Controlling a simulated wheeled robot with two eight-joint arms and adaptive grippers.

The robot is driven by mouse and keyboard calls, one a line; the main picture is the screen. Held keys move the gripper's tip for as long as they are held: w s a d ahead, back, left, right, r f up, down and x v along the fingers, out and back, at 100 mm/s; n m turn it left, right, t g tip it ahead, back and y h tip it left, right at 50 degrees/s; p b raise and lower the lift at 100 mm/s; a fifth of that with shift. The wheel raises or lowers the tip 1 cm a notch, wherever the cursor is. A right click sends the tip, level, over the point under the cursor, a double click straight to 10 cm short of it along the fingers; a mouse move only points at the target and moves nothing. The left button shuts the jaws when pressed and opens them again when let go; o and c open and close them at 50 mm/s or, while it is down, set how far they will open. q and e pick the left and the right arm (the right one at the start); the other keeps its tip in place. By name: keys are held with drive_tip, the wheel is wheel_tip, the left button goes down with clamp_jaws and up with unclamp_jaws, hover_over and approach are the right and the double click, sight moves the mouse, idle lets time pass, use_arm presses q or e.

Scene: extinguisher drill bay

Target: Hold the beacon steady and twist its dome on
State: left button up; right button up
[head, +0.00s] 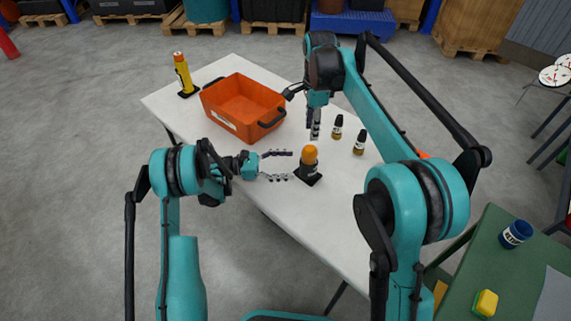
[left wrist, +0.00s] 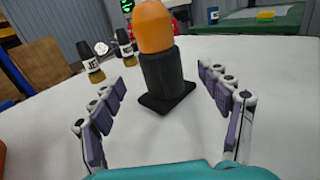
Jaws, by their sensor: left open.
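The beacon stands upright on the white table, with a black body and square foot (head: 308,175) and an orange dome (head: 310,154) on top. In the left wrist view the dome (left wrist: 154,26) sits on the black body (left wrist: 162,72); I cannot tell whether it is threaded. My left gripper (head: 291,165) is open, with its fingers level and pointing at the beacon from the left. In the left wrist view the body stands centred ahead, between or just beyond the fingertips. My right gripper (head: 314,130) points down behind the beacon; its fingers are seen edge-on, apart from the dome.
An orange bin (head: 243,103) stands behind left on the table, with a yellow torch-like object (head: 183,73) beyond it. Two small dark-capped bottles (head: 337,127) (head: 359,142) stand right of my right gripper. A green table (head: 500,250) is at lower right.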

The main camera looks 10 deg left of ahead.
sight(309, 164)
use_arm(q)
drive_tip(key=d, duration=0.4)
drive_tip(key=w+d, duration=0.1)
drive_tip(key=d, duration=0.2)
drive_tip(key=shift+d, duration=0.1)
